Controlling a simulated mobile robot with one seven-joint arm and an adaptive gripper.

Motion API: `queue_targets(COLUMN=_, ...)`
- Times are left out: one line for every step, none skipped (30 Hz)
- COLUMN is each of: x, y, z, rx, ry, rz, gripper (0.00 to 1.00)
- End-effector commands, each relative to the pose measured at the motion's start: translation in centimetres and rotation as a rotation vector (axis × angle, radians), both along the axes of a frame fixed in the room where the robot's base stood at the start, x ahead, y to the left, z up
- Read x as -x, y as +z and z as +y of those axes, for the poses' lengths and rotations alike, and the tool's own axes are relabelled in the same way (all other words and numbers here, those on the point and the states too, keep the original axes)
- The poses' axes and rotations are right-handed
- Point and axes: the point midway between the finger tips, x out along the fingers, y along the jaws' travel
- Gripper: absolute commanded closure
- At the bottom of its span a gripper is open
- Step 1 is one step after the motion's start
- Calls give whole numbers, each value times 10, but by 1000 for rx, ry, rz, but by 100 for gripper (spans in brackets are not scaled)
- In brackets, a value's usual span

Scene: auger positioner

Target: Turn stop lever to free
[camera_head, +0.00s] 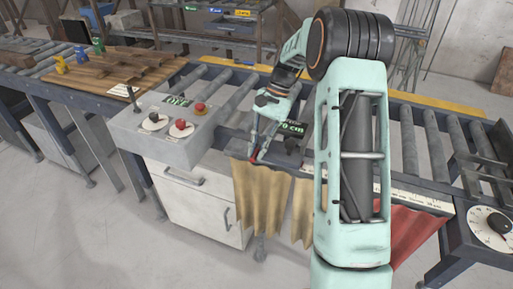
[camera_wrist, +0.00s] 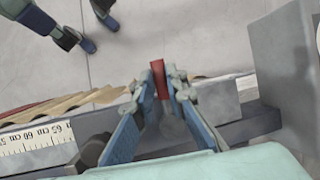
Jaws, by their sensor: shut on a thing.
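My gripper (camera_head: 254,158) reaches down at the front edge of the roller conveyor, beside the control box. In the wrist view my gripper (camera_wrist: 165,76) has its two blue-grey fingers closed on a red piece, which I take to be the stop lever (camera_wrist: 160,86). In the head view only a small red bit of the lever (camera_head: 253,161) shows between the fingertips. The lever's base and any free or locked marking are hidden. A green display reading in cm (camera_head: 292,127) shows behind my gripper, partly covered by my arm.
A grey control box (camera_head: 150,140) with red knobs stands close left of my gripper. A ruler scale (camera_wrist: 38,138) runs along the conveyor's front edge. Tan curtain strips (camera_head: 262,200) hang below. Wooden boards (camera_head: 120,72) lie on the left rollers. A round dial (camera_head: 492,222) is at right.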

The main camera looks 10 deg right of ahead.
Motion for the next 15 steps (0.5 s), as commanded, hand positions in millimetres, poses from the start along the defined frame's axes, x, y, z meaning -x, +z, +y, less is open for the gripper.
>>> queue_targets(x=0, y=1, z=-1, rx=1, ry=1, rz=-2, gripper=100)
queue_targets(x=0, y=1, z=-1, rx=1, ry=1, rz=-2, gripper=100)
queue_targets(x=0, y=1, z=-1, rx=1, ry=1, rz=-2, gripper=100)
queue_targets(x=0, y=1, z=-1, rx=1, ry=1, rz=-2, gripper=100)
queue_targets(x=0, y=1, z=-1, rx=1, ry=1, rz=-2, gripper=100)
queue_targets(x=0, y=1, z=-1, rx=1, ry=1, rz=-2, gripper=100)
queue_targets(x=0, y=1, z=-1, rx=1, ry=1, rz=-2, gripper=100)
queue_targets(x=0, y=1, z=-1, rx=1, ry=1, rz=-2, gripper=100)
queue_targets(x=0, y=1, z=-1, rx=1, ry=1, rz=-2, gripper=83)
queue_targets(x=0, y=1, z=-1, rx=1, ry=0, rz=-2, gripper=80)
queue_targets(x=0, y=1, z=-1, rx=1, ry=0, rz=-2, gripper=77)
queue_targets(x=0, y=1, z=-1, rx=1, ry=0, rz=-1, gripper=72)
queue_targets(x=0, y=0, z=-1, rx=1, ry=0, rz=-1, gripper=70)
queue_targets(x=0, y=0, z=-1, rx=1, ry=0, rz=-1, gripper=70)
queue_targets(x=0, y=0, z=-1, rx=1, ry=0, rz=-1, gripper=70)
